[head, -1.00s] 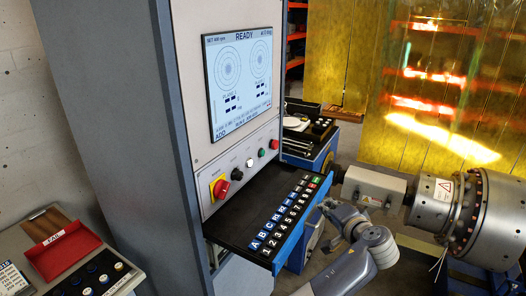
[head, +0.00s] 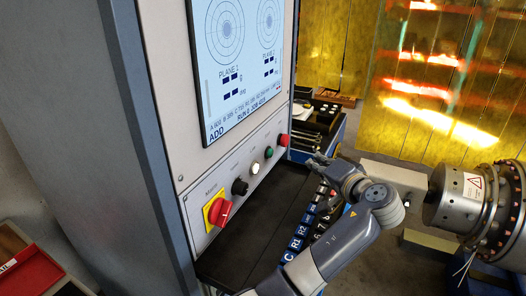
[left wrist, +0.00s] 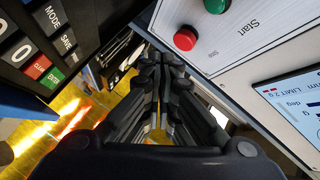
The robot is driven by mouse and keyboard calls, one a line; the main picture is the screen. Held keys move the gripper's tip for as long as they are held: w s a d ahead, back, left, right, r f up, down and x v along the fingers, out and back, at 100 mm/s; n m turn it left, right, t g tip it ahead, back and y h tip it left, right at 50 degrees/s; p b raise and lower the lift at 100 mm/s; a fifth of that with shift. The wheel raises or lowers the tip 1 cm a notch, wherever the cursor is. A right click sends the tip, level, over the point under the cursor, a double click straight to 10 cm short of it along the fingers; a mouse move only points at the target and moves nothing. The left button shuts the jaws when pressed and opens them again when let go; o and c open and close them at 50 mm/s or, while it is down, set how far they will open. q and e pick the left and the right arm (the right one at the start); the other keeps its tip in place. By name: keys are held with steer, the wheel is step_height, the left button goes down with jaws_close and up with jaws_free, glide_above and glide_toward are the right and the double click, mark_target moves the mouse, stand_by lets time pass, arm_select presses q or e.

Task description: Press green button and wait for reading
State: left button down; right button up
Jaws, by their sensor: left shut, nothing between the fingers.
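The green button (head: 268,153) is on the grey control panel, between a white lit button (head: 255,168) and the red button (head: 284,140). In the left wrist view the green button (left wrist: 215,4) is cut by the top edge, above the word Start. The red button there (left wrist: 185,39) is labelled Stop. My left gripper (head: 316,163) is shut and empty, above the keyboard shelf and to the right of the buttons, touching none of them. Its fingers (left wrist: 160,65) point past the red button's side. The screen (head: 237,70) shows PLANE dials and ADD; its top is cut off.
A red rotary switch on a yellow plate (head: 218,212) and a black knob (head: 240,187) sit lower on the panel. The black keyboard shelf (head: 240,250) juts out below, partly hidden by my arm. The large metal rotor (head: 480,205) stands at the right.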

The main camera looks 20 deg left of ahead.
mark_target(270, 153)
arm_select(q)
steer(key=a+p, duration=0.1)
steer(key=a, duration=0.7)
steer(key=shift+a+r+p, duration=0.15)
steer(key=shift+r+p, duration=0.1)
steer(key=shift+p, duration=0.1)
arm_select(e)
steer(key=s+d, duration=0.1)
steer(key=s+d+r, duration=0.1)
steer(key=s, duration=0.1)
steer(key=shift+s+d+r, duration=0.1)
steer(key=shift+s+d, duration=0.1)
steer(key=shift+d, duration=0.15)
arm_select(q)
steer(key=shift+s, duration=0.1)
arm_select(e)
steer(key=shift+w, duration=0.3)
steer(key=shift+a, duration=0.35)
arm_select(q)
steer(key=shift+a, duration=0.1)
arm_select(e)
steer(key=shift+r, duration=0.1)
